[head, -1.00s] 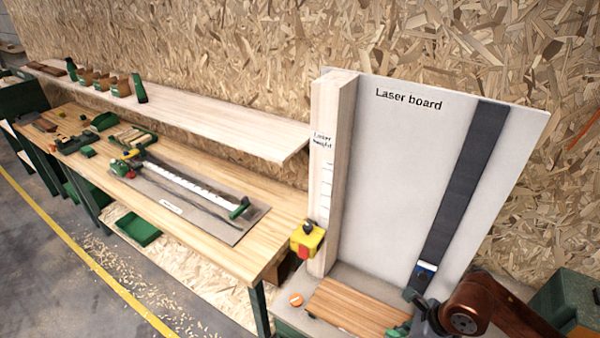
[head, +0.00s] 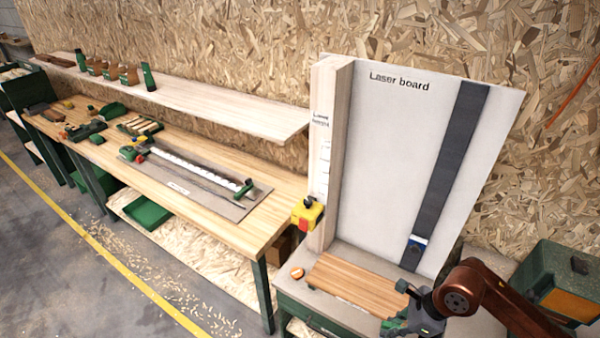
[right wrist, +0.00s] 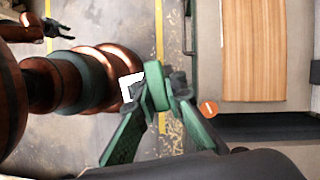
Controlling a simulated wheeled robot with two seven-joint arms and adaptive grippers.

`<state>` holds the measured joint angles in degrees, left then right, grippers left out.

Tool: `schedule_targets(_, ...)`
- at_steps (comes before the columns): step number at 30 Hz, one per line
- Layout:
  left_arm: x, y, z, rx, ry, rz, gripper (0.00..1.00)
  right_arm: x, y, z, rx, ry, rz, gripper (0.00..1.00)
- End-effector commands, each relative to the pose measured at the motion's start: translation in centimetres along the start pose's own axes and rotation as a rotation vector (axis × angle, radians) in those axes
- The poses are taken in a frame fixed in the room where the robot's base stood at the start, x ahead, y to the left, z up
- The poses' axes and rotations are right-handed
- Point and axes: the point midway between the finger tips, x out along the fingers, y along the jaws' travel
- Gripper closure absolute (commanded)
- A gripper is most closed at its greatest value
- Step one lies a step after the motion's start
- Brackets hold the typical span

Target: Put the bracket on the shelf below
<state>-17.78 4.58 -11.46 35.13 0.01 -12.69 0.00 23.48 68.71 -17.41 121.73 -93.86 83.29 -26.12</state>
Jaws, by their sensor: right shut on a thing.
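My right gripper (head: 408,308) is low at the right in the head view, at the right end of the slatted wooden board. In the right wrist view, its green fingers (right wrist: 165,108) are shut on a small green piece, which I take as the bracket (right wrist: 155,88). A white L-shaped patch shows beside it; I cannot tell whether it belongs to the piece. My left gripper (right wrist: 60,29) shows small in the right wrist view, its fingers apart and empty; it is outside the head view. A low shelf (head: 188,238) with wood chips runs under the long workbench.
The slatted board (head: 355,288) lies on a grey stand in front of the upright laser board (head: 400,140). An orange button (head: 297,273) and a yellow switch box (head: 307,212) are near its left. A green tray (head: 147,213) sits under the workbench. A green machine (head: 560,280) stands at right.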

Motion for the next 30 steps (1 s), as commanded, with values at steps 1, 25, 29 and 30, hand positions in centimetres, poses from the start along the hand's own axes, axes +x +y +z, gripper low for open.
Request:
schedule_targets(1,0.0,-0.1,-0.8,0.002,0.009,-0.001,0.60,0.1,-0.4,0.3,-0.031,-0.001,0.012,1.00)
schedule_targets(25,0.0,-0.1,-1.1,0.003,0.014,-0.001,0.60,-0.8,-8.4,7.3,-1.113,0.006,0.457,1.00)
schedule_targets(29,0.0,-0.1,-1.2,0.003,0.014,-0.001,0.60,-2.5,-10.2,8.7,-1.286,0.007,0.530,1.00)
schedule_targets(30,0.0,-0.1,-1.2,0.003,0.014,-0.001,0.60,-3.1,-10.8,9.1,-1.339,0.008,0.551,1.00)
